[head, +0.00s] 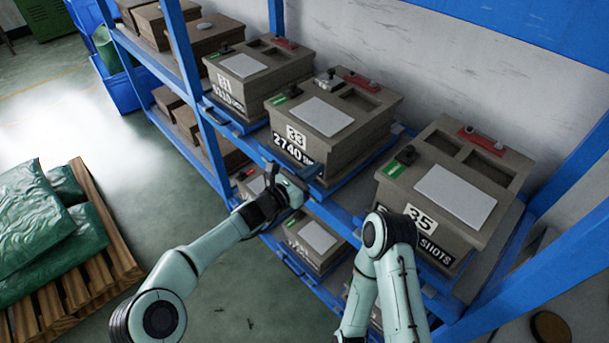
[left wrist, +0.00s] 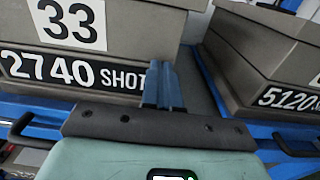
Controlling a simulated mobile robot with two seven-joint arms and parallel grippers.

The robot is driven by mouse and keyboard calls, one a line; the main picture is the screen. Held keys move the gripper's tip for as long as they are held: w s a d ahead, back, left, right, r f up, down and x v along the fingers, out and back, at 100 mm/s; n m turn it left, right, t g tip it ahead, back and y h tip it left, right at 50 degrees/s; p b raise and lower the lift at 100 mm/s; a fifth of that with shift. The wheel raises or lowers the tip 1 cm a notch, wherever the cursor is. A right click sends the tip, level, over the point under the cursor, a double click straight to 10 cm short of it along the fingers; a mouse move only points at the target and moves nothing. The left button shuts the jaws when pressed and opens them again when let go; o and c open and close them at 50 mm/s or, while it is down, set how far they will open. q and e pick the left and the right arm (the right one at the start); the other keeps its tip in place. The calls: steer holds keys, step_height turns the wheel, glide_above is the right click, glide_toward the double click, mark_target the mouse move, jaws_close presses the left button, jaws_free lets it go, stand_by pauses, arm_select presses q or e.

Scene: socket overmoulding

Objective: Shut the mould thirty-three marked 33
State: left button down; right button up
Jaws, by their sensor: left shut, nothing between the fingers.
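Mould thirty-three (head: 320,118) is a grey-brown box with a white plate on its lid, standing on the middle of the blue shelf. Its front bears the marks 33 and 2740 SHOTS, and it fills the upper left of the left wrist view (left wrist: 125,60). I see no clear gap between its lid and its base, but its rear seam is hidden. My left gripper (head: 305,175) is shut and empty, low in front of this mould. In the left wrist view its fingertips (left wrist: 163,68) overlap the right end of the label; contact cannot be told. My right gripper is out of view.
Mould 35 (head: 455,190) stands to the right, and another mould (head: 258,75) to the left. More moulds (head: 315,242) sit on the lower shelf. Blue shelf posts (head: 190,60) rise at the left. A pallet (head: 75,285) with green sacks lies on the floor at left.

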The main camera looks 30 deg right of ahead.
arm_select(q)
steer(key=shift+x, duration=0.8)
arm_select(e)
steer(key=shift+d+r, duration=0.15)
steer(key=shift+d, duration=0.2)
arm_select(q)
steer(key=shift+d+r, duration=0.1)
steer(key=shift+r, duration=0.25)
